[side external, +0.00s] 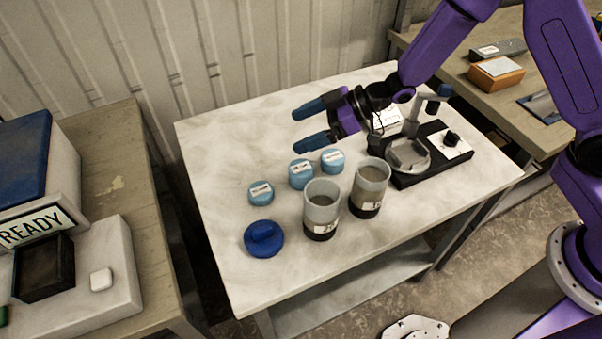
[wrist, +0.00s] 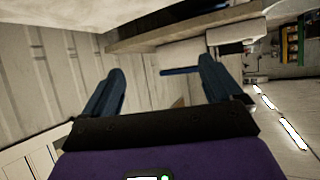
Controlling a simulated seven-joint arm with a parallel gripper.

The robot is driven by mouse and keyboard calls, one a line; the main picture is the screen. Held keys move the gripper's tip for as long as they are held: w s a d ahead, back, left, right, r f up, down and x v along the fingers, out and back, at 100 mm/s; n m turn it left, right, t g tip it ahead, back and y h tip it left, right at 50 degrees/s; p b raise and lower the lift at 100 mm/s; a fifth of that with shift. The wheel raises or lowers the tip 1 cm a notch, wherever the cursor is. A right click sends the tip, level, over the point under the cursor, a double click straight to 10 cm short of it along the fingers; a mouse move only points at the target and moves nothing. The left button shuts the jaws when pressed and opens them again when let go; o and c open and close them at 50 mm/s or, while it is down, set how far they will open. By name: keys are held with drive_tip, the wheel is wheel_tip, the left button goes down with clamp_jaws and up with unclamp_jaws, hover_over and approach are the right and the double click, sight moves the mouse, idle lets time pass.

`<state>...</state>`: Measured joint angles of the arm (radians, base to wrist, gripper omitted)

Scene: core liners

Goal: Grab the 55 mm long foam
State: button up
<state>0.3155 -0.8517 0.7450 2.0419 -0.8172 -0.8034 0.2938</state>
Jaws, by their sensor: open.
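Three light blue foam pieces with white labels stand in a row on the pale table: a left one (side external: 260,197), a middle one (side external: 301,178) and a right one (side external: 333,163). Their label text is too small to read, so I cannot tell which is 55 mm long. My gripper (side external: 299,130) is open and empty, in the air over the back of the table, with its fingers pointing left. In the picture it shows above the foam pieces, apart from them. The wrist view shows both fingers (wrist: 160,68) spread, with no foam piece in sight.
Two grey cups with dark bases, a left one (side external: 321,212) and a right one (side external: 368,191), stand in front of the foams. A dark blue knobbed cap (side external: 263,243) lies at front left. A black device (side external: 436,157) stands at right. The table's left side (side external: 208,150) is clear.

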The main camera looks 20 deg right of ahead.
sight(308, 167)
wheel_tip(308, 167, down, 10)
drive_tip(key=shift+r, duration=0.15)
wheel_tip(308, 167, down, 3)
drive_tip(key=shift+a+f, duration=0.1)
drive_tip(key=shift+a, duration=0.05)
drive_tip(key=shift+x, duration=1.3)
drive_tip(key=c, duration=1)
